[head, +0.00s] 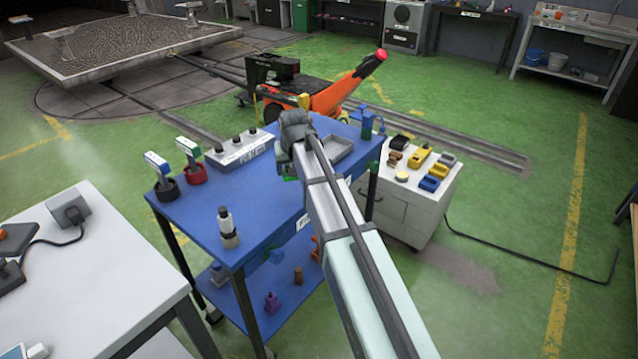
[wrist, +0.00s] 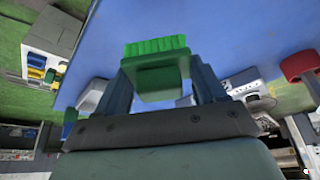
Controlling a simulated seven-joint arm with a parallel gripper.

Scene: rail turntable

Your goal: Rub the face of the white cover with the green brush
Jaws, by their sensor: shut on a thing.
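My gripper (wrist: 160,72) is shut on the green brush (wrist: 158,78), which sits between the two fingers in the wrist view with its bright green bristles pointing away from the palm. In the head view my arm reaches over the blue table and hides most of the brush; only a bit of green (head: 289,179) shows. A white box with black knobs and a lettered front (head: 240,153) stands on the table left of my gripper, apart from the brush. It also shows in the wrist view (wrist: 246,82). I cannot tell for certain whether it is the white cover.
The blue table (head: 275,205) also holds a grey tray (head: 339,149), a bottle (head: 228,227) and labelled stands in dark and red cups (head: 195,174). A white cabinet (head: 407,200) with small yellow and blue items stands right. An orange machine (head: 333,97) is behind.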

